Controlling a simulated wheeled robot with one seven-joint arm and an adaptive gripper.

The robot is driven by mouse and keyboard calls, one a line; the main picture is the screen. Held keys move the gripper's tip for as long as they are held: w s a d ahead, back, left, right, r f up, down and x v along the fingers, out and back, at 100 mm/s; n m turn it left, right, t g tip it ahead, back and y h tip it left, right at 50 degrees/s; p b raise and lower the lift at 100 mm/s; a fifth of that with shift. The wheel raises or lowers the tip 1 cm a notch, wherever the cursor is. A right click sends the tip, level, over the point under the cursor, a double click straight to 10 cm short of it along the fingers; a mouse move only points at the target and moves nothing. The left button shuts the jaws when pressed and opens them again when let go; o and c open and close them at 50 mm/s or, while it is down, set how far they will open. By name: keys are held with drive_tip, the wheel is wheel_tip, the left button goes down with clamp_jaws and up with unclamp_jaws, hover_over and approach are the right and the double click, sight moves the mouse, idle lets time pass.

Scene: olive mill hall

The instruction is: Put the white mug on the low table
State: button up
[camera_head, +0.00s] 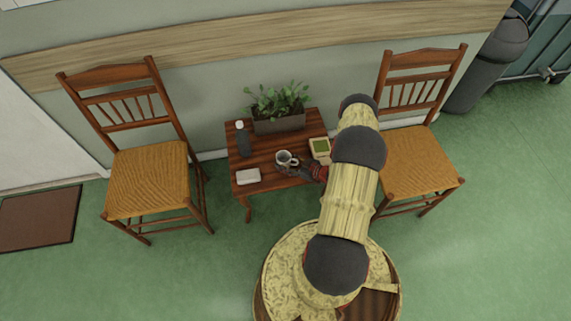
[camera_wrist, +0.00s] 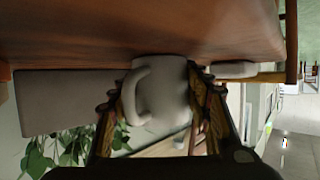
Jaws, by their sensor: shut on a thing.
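The white mug (camera_head: 284,158) is at the middle of the low table (camera_head: 262,153), near its front. My gripper (camera_head: 294,167) reaches it from the right and is shut on it.
Chairs (camera_head: 148,180) (camera_head: 420,160) flank the table.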

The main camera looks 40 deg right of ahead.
drive_tip(key=shift+r, duration=0.1)
drive_tip(key=o, duration=1.3)
